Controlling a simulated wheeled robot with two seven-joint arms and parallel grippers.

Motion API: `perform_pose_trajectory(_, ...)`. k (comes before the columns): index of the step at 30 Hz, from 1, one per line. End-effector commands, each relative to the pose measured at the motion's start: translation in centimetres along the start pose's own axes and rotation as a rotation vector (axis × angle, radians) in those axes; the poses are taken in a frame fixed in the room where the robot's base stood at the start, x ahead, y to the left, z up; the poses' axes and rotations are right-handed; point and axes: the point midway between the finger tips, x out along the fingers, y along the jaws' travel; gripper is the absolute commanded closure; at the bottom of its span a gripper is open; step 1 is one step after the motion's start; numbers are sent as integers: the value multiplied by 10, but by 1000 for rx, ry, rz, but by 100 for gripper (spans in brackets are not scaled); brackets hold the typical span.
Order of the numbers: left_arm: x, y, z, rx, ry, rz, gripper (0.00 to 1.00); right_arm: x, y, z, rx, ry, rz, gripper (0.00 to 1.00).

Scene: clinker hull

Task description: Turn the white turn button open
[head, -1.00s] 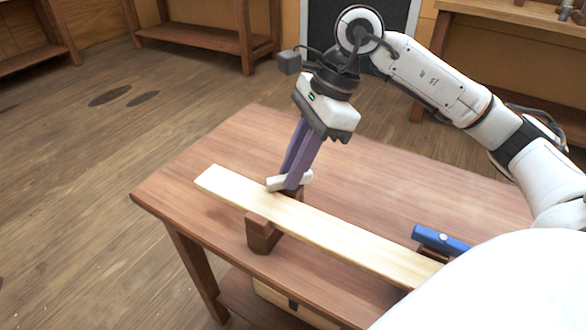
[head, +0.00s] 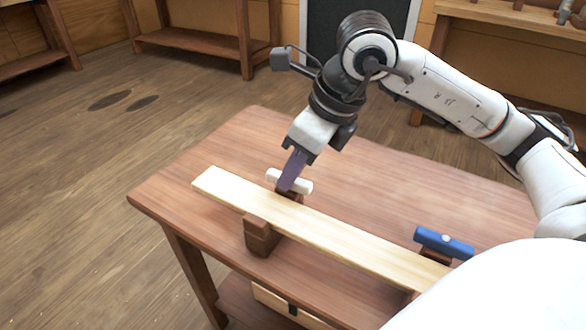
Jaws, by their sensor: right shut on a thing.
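The white turn button (head: 304,187) sits on a brown wooden block at the far edge of the pale plank (head: 330,233). It lies roughly parallel to the plank, just beyond its far edge. My right gripper (head: 288,187) comes down from above and is shut on the white turn button near its middle. Its purple fingers hide that part of the button. My left gripper is not in view.
A blue turn button (head: 444,242) sits by the plank's right part, roughly parallel to it. The workbench top (head: 390,190) is clear behind the plank. The plank's right end is hidden by my white body.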

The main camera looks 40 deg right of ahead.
Motion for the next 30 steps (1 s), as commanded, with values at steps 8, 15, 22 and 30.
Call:
perform_pose_trajectory(8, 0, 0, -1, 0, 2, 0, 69, 0, 0, 0, 59, 1, -25, 100)
perform_pose_trajectory(15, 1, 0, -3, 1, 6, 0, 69, 0, 0, 0, 68, 2, -28, 100)
perform_pose_trajectory(22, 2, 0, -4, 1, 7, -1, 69, 0, 0, 0, 68, 2, -28, 81)
perform_pose_trajectory(30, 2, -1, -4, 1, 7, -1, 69, 0, 0, 0, 66, 2, -27, 67)
